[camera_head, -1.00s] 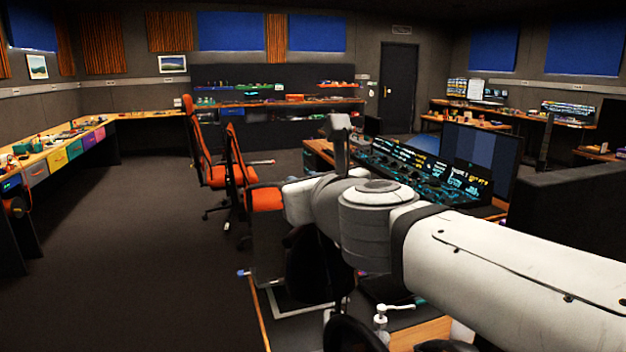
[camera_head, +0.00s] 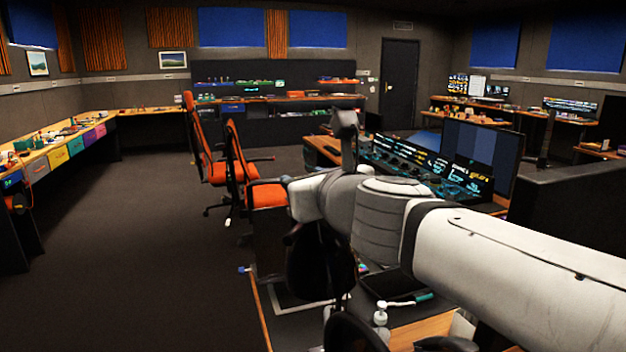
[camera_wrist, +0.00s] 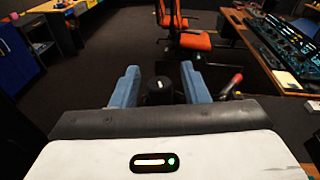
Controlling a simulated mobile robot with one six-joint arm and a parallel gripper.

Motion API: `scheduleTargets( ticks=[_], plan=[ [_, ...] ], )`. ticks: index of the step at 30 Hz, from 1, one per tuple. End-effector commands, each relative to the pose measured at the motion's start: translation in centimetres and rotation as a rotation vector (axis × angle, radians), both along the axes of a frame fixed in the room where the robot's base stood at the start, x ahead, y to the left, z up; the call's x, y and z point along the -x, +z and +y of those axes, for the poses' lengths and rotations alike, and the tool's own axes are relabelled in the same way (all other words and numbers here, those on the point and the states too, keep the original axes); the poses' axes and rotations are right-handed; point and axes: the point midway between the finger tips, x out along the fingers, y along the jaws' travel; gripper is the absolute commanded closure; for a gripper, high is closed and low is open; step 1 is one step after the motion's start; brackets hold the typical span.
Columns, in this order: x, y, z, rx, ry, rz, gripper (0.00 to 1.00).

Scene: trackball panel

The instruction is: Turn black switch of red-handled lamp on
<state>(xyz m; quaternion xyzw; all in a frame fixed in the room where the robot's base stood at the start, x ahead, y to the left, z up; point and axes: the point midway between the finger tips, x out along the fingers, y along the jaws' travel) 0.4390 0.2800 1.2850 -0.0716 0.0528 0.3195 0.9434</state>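My gripper (camera_wrist: 160,70) shows in the wrist view with its two blue fingers wide apart. A short black cylindrical thing (camera_wrist: 159,91) shows between the fingers, and neither finger visibly touches it. I cannot tell whether it is the lamp's switch. A small red-ended, dark thing (camera_wrist: 233,84) lies just right of the right finger; it may be the lamp's red handle, but it is too small to be sure. In the head view my arm hides much of the near desk, and I cannot make out the gripper's fingers or the lamp there.
Orange chairs (camera_head: 263,194) stand beyond my arm. The console with lit screens (camera_head: 430,165) is behind it to the right. A white fitting with a green-tipped rod (camera_head: 400,303) is on the near desk. The floor (camera_head: 130,250) at left is clear.

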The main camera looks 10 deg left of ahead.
Motion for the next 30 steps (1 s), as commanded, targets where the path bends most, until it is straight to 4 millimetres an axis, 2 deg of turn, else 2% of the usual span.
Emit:
scheduleTargets(
  ticks=[8,21,30],
  plan=[
    [0.4,0.3,-0.3,-0.001,0.0,-0.001,0.59],
    [5.2,1.4,-4.0,0.0,0.0,-0.001,0.59],
    [6.0,1.1,-4.7,0.0,0.0,0.0,0.59]
  ],
)
